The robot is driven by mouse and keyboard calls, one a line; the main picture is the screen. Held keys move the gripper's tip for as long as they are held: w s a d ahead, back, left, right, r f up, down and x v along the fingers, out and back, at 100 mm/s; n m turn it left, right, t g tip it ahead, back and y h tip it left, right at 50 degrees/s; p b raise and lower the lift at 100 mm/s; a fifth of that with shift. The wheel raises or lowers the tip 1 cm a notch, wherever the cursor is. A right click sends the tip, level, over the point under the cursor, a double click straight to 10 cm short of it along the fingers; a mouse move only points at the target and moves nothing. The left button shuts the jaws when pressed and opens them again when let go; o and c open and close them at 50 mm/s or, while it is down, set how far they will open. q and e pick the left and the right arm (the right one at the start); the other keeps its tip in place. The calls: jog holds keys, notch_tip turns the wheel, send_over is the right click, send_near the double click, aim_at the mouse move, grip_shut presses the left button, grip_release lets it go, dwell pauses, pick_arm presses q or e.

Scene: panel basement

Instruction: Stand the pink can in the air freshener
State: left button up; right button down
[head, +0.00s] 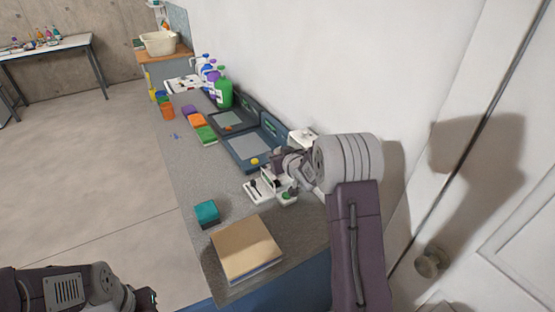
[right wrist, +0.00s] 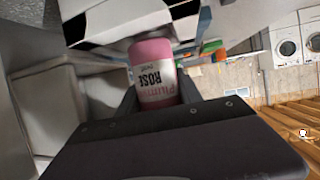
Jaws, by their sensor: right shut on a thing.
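The pink can (right wrist: 155,75) has a white label reading "ROSE" and sits between the fingers of my right gripper (right wrist: 158,98), which is shut on it. A white casing with dark openings (right wrist: 115,22) lies just beyond the can in the right wrist view; it may be the air freshener, but I cannot tell whether the can touches it. In the head view my right gripper (head: 281,160) is over the counter's wall side, near a white box (head: 303,136), and the can is not clear there. My left gripper (head: 148,298) is low at the left, away from the counter.
The grey counter (head: 185,170) holds a cardboard-brown book or box (head: 246,248), a teal sponge (head: 207,212), a white tray (head: 262,187), dark blue trays (head: 252,148) and several bottles (head: 222,93). The wall is close on the right. The floor at left is clear.

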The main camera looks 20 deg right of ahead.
notch_tip(320, 180, down, 2)
jog(key=shift+f, duration=0.1)
jog(key=c, duration=0.8)
grip_release()
jog(key=v, duration=1.2)
jog(key=shift+r, duration=0.2)
